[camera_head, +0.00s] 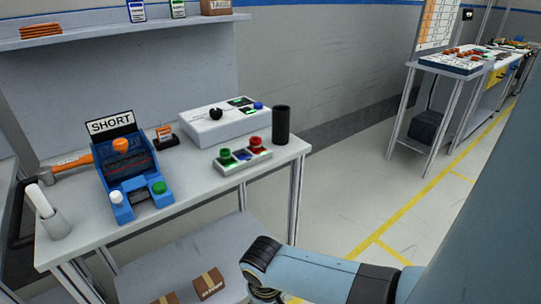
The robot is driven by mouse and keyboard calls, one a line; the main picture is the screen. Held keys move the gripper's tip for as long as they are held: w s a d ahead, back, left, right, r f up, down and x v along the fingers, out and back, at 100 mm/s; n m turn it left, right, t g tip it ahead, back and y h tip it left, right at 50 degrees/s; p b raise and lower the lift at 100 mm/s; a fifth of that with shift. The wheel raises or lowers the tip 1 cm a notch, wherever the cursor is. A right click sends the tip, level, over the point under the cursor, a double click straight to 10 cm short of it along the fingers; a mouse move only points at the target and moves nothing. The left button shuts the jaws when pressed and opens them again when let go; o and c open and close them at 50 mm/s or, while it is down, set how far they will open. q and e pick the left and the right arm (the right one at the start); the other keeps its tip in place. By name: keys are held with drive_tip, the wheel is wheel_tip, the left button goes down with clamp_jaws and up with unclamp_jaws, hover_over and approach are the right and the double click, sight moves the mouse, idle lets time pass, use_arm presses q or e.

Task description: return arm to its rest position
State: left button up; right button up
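My arm (325,267), light blue with dark joints, comes in from the lower right. It bends down at a dark joint (262,252) in front of the table's right side, and the bottom edge of the picture cuts it off. No gripper fingers show, and my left arm is not in view.
The grey table (190,213) also holds a white control box (225,126), a small button panel (243,158), a black cylinder (281,125) and a hammer (68,169). Cartons (208,284) lie on its lower shelf. Open floor (350,200) lies right of it.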

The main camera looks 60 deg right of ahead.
idle(0.4)
drive_tip(key=s+f+n+b, duration=0.4)
drive_tip(key=s+f+b, duration=0.4)
drive_tip(key=s+f, duration=1.6)
drive_tip(key=shift+s+d+t, duration=0.25)
drive_tip(key=shift+s+t, duration=0.05)
drive_tip(key=shift+s, duration=0.05)
